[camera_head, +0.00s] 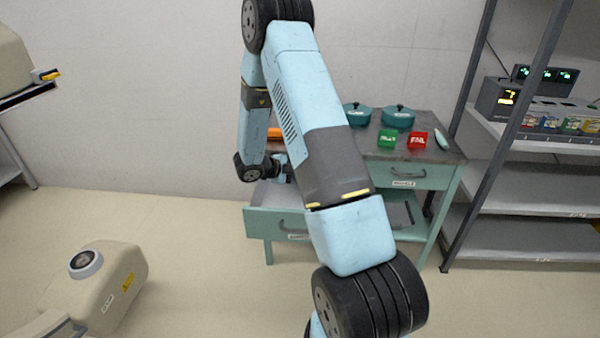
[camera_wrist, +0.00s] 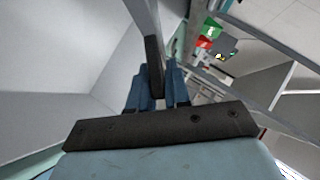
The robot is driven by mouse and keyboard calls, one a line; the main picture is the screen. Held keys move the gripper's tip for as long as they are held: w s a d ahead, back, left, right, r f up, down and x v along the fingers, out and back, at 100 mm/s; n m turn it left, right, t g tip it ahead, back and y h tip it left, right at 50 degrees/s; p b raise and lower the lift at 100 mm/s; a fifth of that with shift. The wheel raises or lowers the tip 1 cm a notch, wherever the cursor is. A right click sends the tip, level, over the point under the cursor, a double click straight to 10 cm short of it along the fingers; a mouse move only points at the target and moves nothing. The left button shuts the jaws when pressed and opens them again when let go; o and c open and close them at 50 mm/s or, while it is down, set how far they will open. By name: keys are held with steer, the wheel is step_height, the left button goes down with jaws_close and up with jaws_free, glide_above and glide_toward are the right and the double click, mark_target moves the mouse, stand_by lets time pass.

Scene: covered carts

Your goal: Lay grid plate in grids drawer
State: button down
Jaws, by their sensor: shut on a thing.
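The open drawer (camera_head: 262,219) is pulled out at the left of the green cart; the label on its front is partly hidden by my arm, so I cannot read it fully. My gripper (camera_head: 284,172) is low over this drawer, mostly hidden by my arm in the head view. In the wrist view my gripper (camera_wrist: 156,88) has its blue fingers closed on a thin dark piece, the grid plate (camera_wrist: 154,62), seen edge-on. Pale drawer walls lie around it. I cannot tell whether the plate touches the drawer floor.
On the cart top (camera_head: 440,152) are two teal pots (camera_head: 398,117), a green sign (camera_head: 387,139), a red sign (camera_head: 417,139) and an orange thing (camera_head: 274,133). Another drawer (camera_head: 405,176) is shut at the right. A metal shelf (camera_head: 525,198) stands at right; a beige machine (camera_head: 100,285) is on the floor.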

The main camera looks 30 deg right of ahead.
steer(key=c, duration=1)
jaws_free()
steer(key=v, duration=1.3)
steer(key=shift+a, duration=0.4)
steer(key=shift+r, duration=0.1)
